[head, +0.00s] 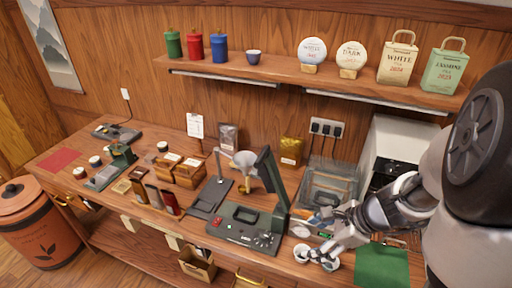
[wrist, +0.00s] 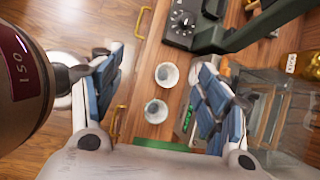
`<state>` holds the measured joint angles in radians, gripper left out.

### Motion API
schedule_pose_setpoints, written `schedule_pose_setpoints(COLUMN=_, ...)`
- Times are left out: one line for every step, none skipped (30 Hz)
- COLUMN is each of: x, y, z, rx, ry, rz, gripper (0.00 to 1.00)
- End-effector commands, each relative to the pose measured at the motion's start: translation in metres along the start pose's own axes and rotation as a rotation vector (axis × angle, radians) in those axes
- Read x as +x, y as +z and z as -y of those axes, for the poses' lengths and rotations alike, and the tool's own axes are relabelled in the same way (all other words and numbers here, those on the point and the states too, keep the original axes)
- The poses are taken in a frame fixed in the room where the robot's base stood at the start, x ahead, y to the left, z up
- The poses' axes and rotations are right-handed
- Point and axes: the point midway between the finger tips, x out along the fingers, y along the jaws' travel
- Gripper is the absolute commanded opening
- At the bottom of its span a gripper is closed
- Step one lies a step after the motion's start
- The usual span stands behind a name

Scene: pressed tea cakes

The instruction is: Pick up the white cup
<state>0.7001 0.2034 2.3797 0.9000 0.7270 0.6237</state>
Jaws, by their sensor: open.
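Two small white cups stand close together near the table's front edge: one (head: 301,253) on the left and one (head: 330,264) on the right, partly covered by my gripper (head: 318,238). In the wrist view, one cup (wrist: 167,75) is nearer the black machine and the other (wrist: 156,112) is nearer the green mat; both have greyish insides. My gripper (wrist: 156,72) is open, its blue-padded fingers apart on either side of the cups in that view. It appears to be above them and holds nothing. I cannot tell its exact height.
A green mat (head: 382,267) lies right of the cups. A dark machine with an upright arm (head: 245,228) stands to their left, and a clear bin (head: 328,182) behind.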

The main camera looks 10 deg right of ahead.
Motion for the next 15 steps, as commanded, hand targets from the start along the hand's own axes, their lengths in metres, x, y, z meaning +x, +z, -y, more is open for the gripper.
schedule_pose_setpoints(x=0.008, y=-0.024, z=0.009, rx=0.139, ry=-0.028, rz=0.002, gripper=0.69)
schedule_pose_setpoints(x=0.011, y=-0.034, z=0.014, rx=0.207, ry=-0.044, rz=0.004, gripper=0.69)
schedule_pose_setpoints(x=0.014, y=-0.046, z=0.019, rx=0.284, ry=-0.063, rz=0.004, gripper=0.69)
schedule_pose_setpoints(x=0.016, y=-0.054, z=0.022, rx=0.333, ry=-0.075, rz=0.005, gripper=0.69)
schedule_pose_setpoints(x=0.018, y=-0.06, z=0.024, rx=0.371, ry=-0.084, rz=0.005, gripper=0.69)
schedule_pose_setpoints(x=0.019, y=-0.067, z=0.027, rx=0.413, ry=-0.095, rz=0.005, gripper=0.69)
schedule_pose_setpoints(x=0.021, y=-0.071, z=0.028, rx=0.435, ry=-0.101, rz=0.005, gripper=0.69)
schedule_pose_setpoints(x=0.024, y=-0.074, z=0.029, rx=0.451, ry=-0.104, rz=0.006, gripper=0.69)
schedule_pose_setpoints(x=0.028, y=-0.076, z=0.03, rx=0.463, ry=-0.107, rz=0.006, gripper=0.69)
schedule_pose_setpoints(x=0.032, y=-0.077, z=0.03, rx=0.469, ry=-0.108, rz=0.006, gripper=0.69)
schedule_pose_setpoints(x=0.037, y=-0.077, z=0.031, rx=0.471, ry=-0.108, rz=0.006, gripper=0.69)
schedule_pose_setpoints(x=0.045, y=-0.078, z=0.031, rx=0.471, ry=-0.107, rz=0.005, gripper=0.69)
schedule_pose_setpoints(x=0.052, y=-0.078, z=0.031, rx=0.469, ry=-0.106, rz=0.005, gripper=0.69)
schedule_pose_setpoints(x=0.059, y=-0.078, z=0.032, rx=0.467, ry=-0.106, rz=0.006, gripper=0.69)
schedule_pose_setpoints(x=0.068, y=-0.078, z=0.033, rx=0.467, ry=-0.105, rz=0.006, gripper=0.69)
